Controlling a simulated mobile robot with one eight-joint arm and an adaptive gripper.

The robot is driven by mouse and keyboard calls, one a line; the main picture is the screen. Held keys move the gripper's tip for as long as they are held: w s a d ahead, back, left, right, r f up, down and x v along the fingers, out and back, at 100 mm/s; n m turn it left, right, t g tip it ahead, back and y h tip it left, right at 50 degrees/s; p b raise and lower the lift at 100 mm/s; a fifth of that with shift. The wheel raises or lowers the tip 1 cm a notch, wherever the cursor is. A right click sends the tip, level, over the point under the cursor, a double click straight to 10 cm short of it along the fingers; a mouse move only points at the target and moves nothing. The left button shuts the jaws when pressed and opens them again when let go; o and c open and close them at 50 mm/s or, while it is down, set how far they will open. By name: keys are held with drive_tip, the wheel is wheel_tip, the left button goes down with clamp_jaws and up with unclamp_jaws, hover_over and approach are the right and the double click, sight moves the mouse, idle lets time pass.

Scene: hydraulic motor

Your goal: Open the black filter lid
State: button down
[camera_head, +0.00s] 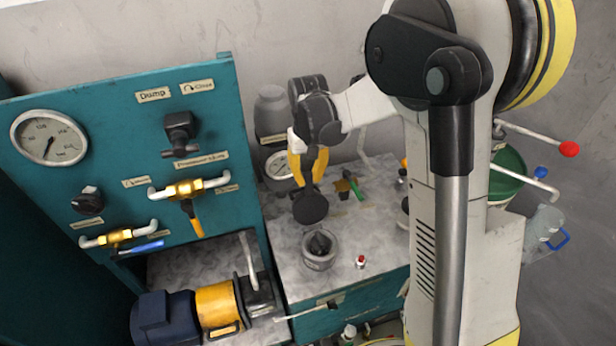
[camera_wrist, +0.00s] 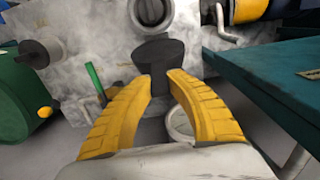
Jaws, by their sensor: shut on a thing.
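The black filter lid (camera_head: 310,208) is a round dark disc below my gripper (camera_head: 308,182) in the head view. My gripper's yellow fingers are shut on it. In the wrist view the lid (camera_wrist: 159,57) shows beyond the fingertips (camera_wrist: 160,80), with its narrow part between them. The grey filter housing (camera_head: 319,262) stands on the worktop, below and slightly right of the lid in the head view. Its top is open, with something dark inside. The lid is apart from the housing. The housing (camera_wrist: 150,12) also shows at the top of the wrist view.
The teal panel (camera_head: 110,110) with a gauge, valves and knobs stands at the left. A blue and yellow motor (camera_head: 215,308) is at the lower left. A small red-topped part (camera_head: 360,262) stands right of the housing. A green-handled item (camera_head: 357,190) lies behind, on the marbled worktop (camera_head: 285,262).

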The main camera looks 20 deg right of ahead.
drive_tip(key=shift+s, duration=0.1)
drive_tip(key=s+t, duration=0.1)
drive_tip(key=s, duration=0.2)
drive_tip(key=s+t+b, duration=0.1)
drive_tip(key=s, duration=0.1)
drive_tip(key=shift+s+r+t, duration=0.2)
drive_tip(key=shift+s+t, duration=0.1)
drive_tip(key=shift+s, duration=0.1)
drive_tip(key=c, duration=1.3)
unclamp_jaws()
drive_tip(key=shift+o, duration=0.2)
drive_tip(key=shift+r, duration=0.15)
drive_tip(key=v, duration=1.1)
drive_tip(key=shift+s+r, duration=0.15)
drive_tip(key=shift+r, duration=0.2)
